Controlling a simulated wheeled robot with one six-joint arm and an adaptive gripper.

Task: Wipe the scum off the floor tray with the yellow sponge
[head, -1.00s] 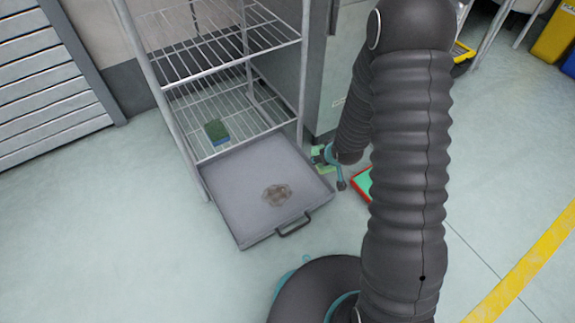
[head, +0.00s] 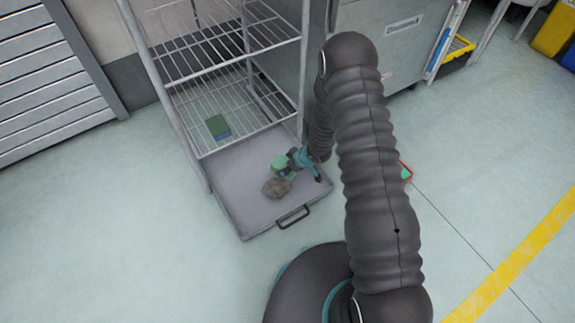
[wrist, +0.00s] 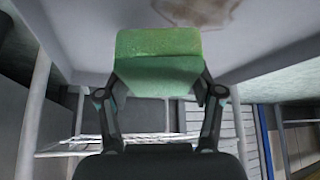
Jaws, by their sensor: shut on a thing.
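The grey floor tray (head: 232,185) lies on the floor at the foot of the wire rack. A brown scum patch (head: 276,187) is on its right half; it also shows at the top of the wrist view (wrist: 200,9). My gripper (head: 296,164) is over the right side of the tray, shut on a green sponge (head: 281,162). In the wrist view the sponge (wrist: 158,62) sits squarely between the fingers. It is just behind the scum; I cannot tell whether it touches the tray. I see no yellow sponge.
A dark green and blue sponge (head: 218,127) lies on the rack's lowest wire shelf (head: 185,115). The rack's posts stand close behind the tray. A red-edged green tray (head: 405,171) is partly hidden by my arm. The floor to the left is clear.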

